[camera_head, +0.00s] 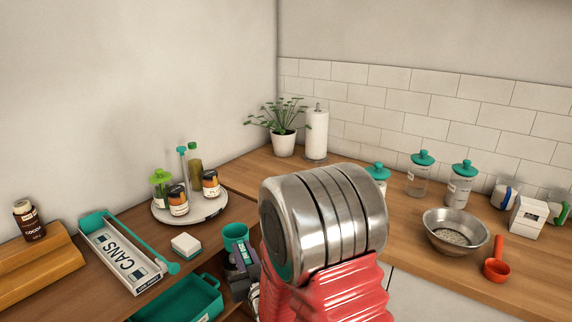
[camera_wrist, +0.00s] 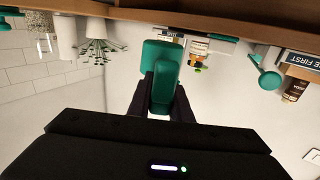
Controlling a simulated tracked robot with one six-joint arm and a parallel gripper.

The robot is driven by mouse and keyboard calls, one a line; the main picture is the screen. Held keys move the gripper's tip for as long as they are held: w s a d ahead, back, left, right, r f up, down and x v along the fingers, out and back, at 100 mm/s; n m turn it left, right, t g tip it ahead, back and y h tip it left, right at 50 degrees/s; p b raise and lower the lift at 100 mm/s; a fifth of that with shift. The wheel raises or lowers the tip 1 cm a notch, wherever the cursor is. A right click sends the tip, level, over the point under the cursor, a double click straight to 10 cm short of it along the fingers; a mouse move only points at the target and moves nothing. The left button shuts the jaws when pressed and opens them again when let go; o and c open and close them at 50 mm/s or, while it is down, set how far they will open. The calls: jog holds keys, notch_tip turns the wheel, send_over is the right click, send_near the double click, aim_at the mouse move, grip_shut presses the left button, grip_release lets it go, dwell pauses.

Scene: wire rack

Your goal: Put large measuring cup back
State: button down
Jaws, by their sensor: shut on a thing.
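A teal measuring cup (camera_head: 235,232) is in my gripper (camera_head: 243,258), left of my arm in the head view. In the wrist view my gripper (camera_wrist: 163,88) is shut on a teal part of the cup (camera_wrist: 163,85), probably its handle, and the wider part (camera_wrist: 160,55) lies beyond the fingers. The cup appears above the shelf surface, but its exact height is unclear. An orange-red measuring cup (camera_head: 497,268) with an upright handle stands on the right counter. My arm hides part of the area below and right of the gripper.
Left of the gripper are a teal bin (camera_head: 205,297), a small white-and-teal block (camera_head: 186,244) and a CANS tray (camera_head: 112,262). Behind is a round turntable (camera_head: 208,208) with jars and bottles. The right counter (camera_head: 400,213) holds a metal bowl (camera_head: 456,237) and canisters.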

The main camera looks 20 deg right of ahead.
jog(key=shift+s+r, duration=0.2)
jog(key=shift+s, duration=0.05)
jog(key=s+f, duration=0.4)
jog(key=f, duration=0.3)
jog(key=shift+s, duration=0.2)
jog(key=shift+s+f, duration=0.1)
jog(key=shift+s, duration=0.05)
dwell(0.6)
